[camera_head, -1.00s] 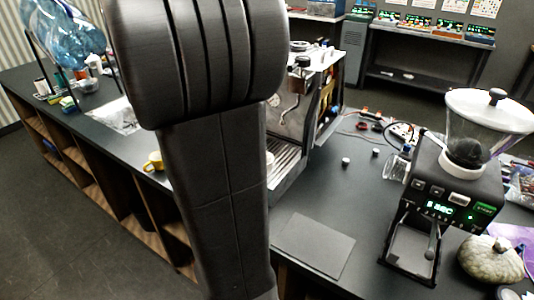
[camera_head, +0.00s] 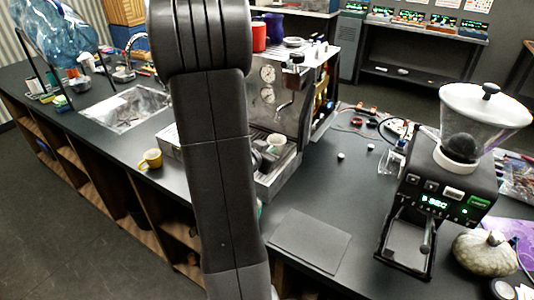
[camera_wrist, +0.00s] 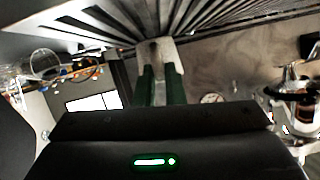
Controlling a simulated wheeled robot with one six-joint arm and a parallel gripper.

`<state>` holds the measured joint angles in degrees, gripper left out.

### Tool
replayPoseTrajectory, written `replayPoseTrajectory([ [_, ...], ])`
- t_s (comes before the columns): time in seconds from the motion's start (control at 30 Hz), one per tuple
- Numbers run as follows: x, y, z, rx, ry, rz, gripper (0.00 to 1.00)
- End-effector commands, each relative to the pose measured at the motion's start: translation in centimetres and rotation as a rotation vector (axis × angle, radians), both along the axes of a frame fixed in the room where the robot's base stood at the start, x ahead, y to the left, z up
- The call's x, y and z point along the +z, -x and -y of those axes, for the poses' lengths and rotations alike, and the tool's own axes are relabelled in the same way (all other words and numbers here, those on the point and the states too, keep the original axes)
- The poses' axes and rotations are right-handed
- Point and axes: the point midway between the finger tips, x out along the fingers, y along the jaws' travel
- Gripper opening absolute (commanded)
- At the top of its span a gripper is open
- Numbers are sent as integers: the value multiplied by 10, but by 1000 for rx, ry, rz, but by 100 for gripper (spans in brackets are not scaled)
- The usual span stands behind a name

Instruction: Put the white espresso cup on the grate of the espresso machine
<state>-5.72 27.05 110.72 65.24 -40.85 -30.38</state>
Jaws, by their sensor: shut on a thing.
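The white espresso cup (camera_head: 276,143) shows just right of my arm in the head view, at the front of the espresso machine (camera_head: 285,95) and over its grate (camera_head: 272,180). My arm hides part of the cup and my gripper in that view. In the wrist view, my gripper (camera_wrist: 161,78) has its green-padded fingers shut on a pale piece of the cup (camera_wrist: 168,48). The slats of the grate (camera_wrist: 215,22) fill the top of that view, close beyond the cup. I cannot tell whether the cup touches the grate.
A yellow mug (camera_head: 151,160) stands left of my arm, near the counter edge. A grinder (camera_head: 445,185) and a pumpkin (camera_head: 484,253) are on the right. A dark flat mat (camera_head: 311,241) lies in front of the machine. A sink (camera_head: 130,107) is at the left.

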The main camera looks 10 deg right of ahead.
Motion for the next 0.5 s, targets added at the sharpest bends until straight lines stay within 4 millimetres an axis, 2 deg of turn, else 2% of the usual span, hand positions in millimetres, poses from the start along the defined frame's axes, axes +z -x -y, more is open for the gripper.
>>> replayPoseTrajectory([
  [0.4,-7,0,0,-1,0,2,0],
  [0.43,-6,0,0,-1,0,2,13],
  [0.5,-5,0,0,-1,0,2,27],
])
